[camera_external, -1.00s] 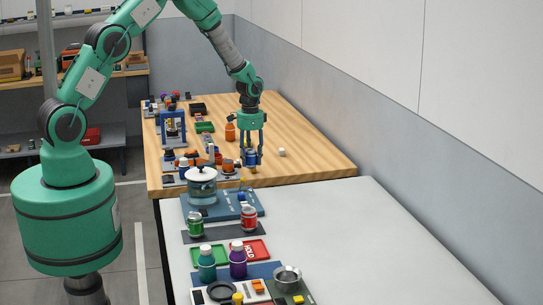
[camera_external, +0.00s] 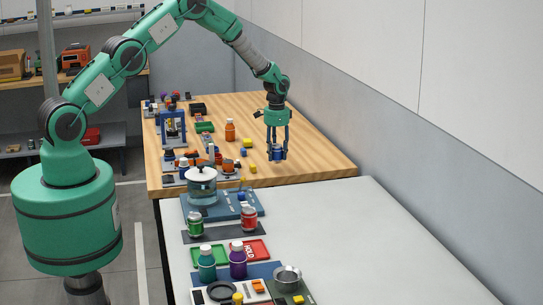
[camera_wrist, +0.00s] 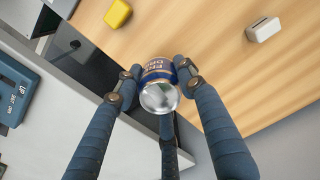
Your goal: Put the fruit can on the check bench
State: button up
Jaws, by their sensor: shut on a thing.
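My gripper (camera_external: 277,152) is shut on a blue can (camera_external: 277,155) over the right part of the wooden bench (camera_external: 315,160). In the wrist view the can (camera_wrist: 158,68) sits between the fingertips of my gripper (camera_wrist: 155,85), with its silver end (camera_wrist: 160,97) toward the camera. Its orange band carries lettering that I cannot read surely; I take it as the fruit can. The external view does not clearly show how far it is above the wood. A white-topped bench (camera_external: 370,235) adjoins the wooden one in front.
A yellow block (camera_wrist: 118,13) and a white block (camera_wrist: 263,29) lie near the can. An orange bottle (camera_external: 230,130) stands to the left.

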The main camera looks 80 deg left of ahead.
jog(key=shift+w+a, duration=0.25)
jog(key=shift+w, duration=0.3)
jog(key=shift+w+a+f, duration=0.15)
jog(key=shift+w+a, duration=0.15)
jog(key=shift+w, duration=0.4)
jog(key=shift+f, duration=1.55)
jog(key=shift+f, duration=0.2)
jog(key=o, duration=1.2)
jog(key=shift+o, duration=0.2)
notch_tip(320, 180, up, 14)
jog(key=shift+w, duration=0.25)
